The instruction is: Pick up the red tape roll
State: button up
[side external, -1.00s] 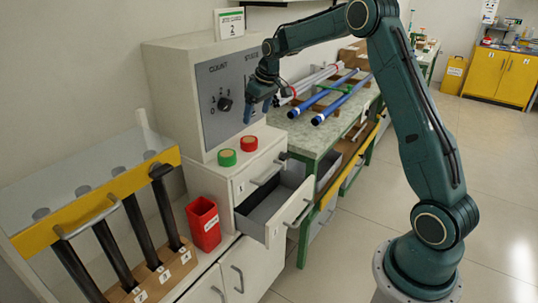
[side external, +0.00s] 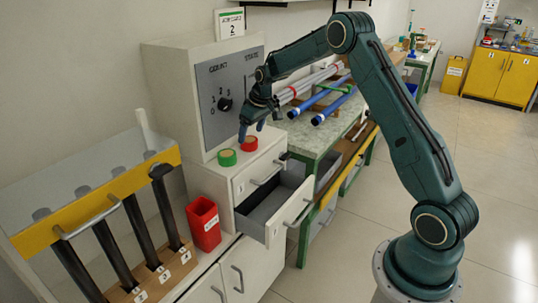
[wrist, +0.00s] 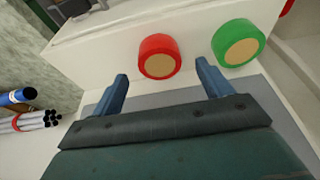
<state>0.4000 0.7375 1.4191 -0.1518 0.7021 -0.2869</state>
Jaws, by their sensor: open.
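The red tape roll (side external: 249,144) lies flat on top of the white drawer cabinet (side external: 240,169), to the right of the green tape roll (side external: 227,158). In the wrist view the red roll (wrist: 159,56) shows just beyond and between my fingertips, and the green roll (wrist: 238,43) is to its right, outside the right finger. My gripper (side external: 254,130) is open and empty, pointing down just above the red roll in the side view. Its two blue fingers also show in the wrist view (wrist: 160,72). Whether a finger touches the roll cannot be told.
A grey control panel with a knob (side external: 224,104) stands close behind the rolls. A red bin (side external: 204,224) stands left of the cabinet. Blue and grey rods (side external: 334,104) lie on the bench to the right.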

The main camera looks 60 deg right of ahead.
aim_at(252, 140)
jog(key=shift+x, duration=1.35)
jog(key=c, duration=1.1)
jog(key=shift+r, duration=0.1)
jog(key=shift+s+r, duration=0.25)
jog(key=shift+r, duration=0.15)
notch_tip(252, 140, up, 6)
jog(key=shift+f, duration=0.1)
jog(key=shift+s, duration=0.15)
jog(key=s, duration=1.9)
jog(key=shift+s, duration=0.15)
